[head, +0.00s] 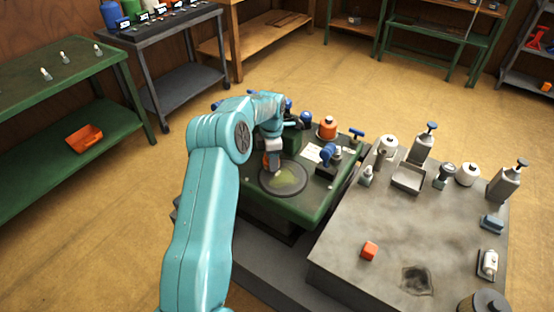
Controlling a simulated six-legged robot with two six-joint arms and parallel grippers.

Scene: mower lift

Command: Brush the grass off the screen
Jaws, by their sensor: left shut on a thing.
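The round screen (284,180) is a dark disc on the green mower deck (310,209), with yellow-green grass on its middle. My left gripper (272,160) is over the disc's upper left edge, pointing down. It is shut on the brush, of which a small orange part (266,161) shows beside the fingers. The brush's lower end is mostly hidden, and I cannot tell whether it touches the screen. My right gripper is not in view.
An orange-capped part (327,128) and a blue-knobbed part (328,156) stand on the deck close to the screen.

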